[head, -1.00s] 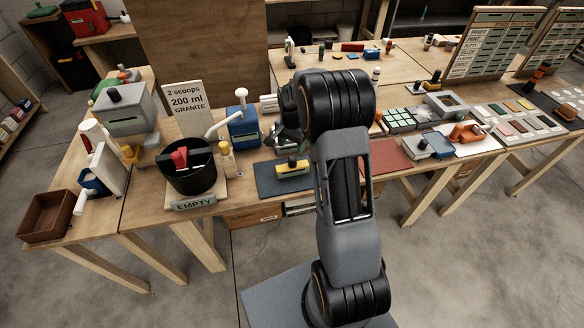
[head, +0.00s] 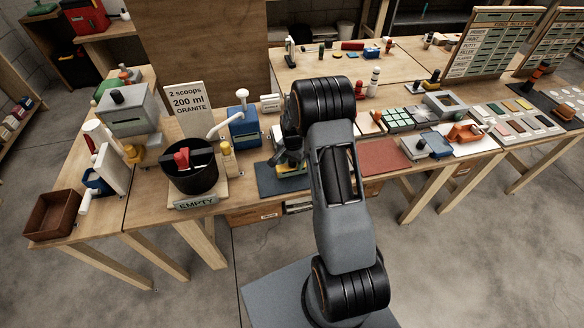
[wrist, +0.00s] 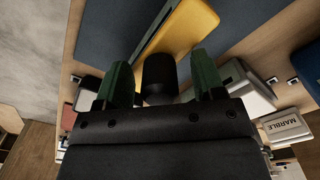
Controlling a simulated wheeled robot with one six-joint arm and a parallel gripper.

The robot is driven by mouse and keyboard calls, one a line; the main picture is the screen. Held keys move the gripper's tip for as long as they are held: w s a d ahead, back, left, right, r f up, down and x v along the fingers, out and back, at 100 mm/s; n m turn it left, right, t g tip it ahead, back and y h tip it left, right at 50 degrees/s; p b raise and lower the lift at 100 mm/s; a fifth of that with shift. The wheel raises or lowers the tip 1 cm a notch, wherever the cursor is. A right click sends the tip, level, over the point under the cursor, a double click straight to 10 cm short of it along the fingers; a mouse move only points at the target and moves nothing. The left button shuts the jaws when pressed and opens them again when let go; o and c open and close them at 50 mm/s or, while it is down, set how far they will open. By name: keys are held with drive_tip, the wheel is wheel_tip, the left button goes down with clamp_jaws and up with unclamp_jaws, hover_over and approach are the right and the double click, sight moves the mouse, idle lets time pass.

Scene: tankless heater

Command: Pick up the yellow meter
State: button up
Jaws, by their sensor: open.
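The yellow meter (head: 293,170) lies on a dark blue-grey mat (head: 271,182) at the front of the bench, partly covered by my gripper in the head view. In the wrist view its yellow body (wrist: 187,27) shows beyond the fingers, and its upright black knob (wrist: 158,73) stands between them. My gripper (wrist: 160,76) is open, with one green finger on each side of the knob. Gaps show on both sides, so the fingers look apart from it. The head view shows my gripper (head: 290,148) low over the mat.
A black bucket (head: 194,178) with an "EMPTY" label stands left of the mat, with a small yellowish bottle (head: 227,158) beside it. A blue dispenser (head: 243,130) stands behind. A red mat (head: 385,158) to the right has bare room.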

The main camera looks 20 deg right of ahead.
drive_tip(key=shift+c, duration=0.4)
clamp_jaws()
drive_tip(key=shift+r, duration=0.15)
drive_tip(key=shift+r, duration=0.25)
wheel_tip(320, 180, up, 2)
drive_tip(key=shift+r+b, duration=0.1)
drive_tip(key=shift+b, duration=0.2)
drive_tip(key=s+d+r+b, duration=0.3)
drive_tip(key=s+d+r, duration=0.6)
drive_tip(key=s+r, duration=0.1)
drive_tip(key=shift+s+d, duration=0.15)
drive_tip(key=shift+d, duration=0.1)
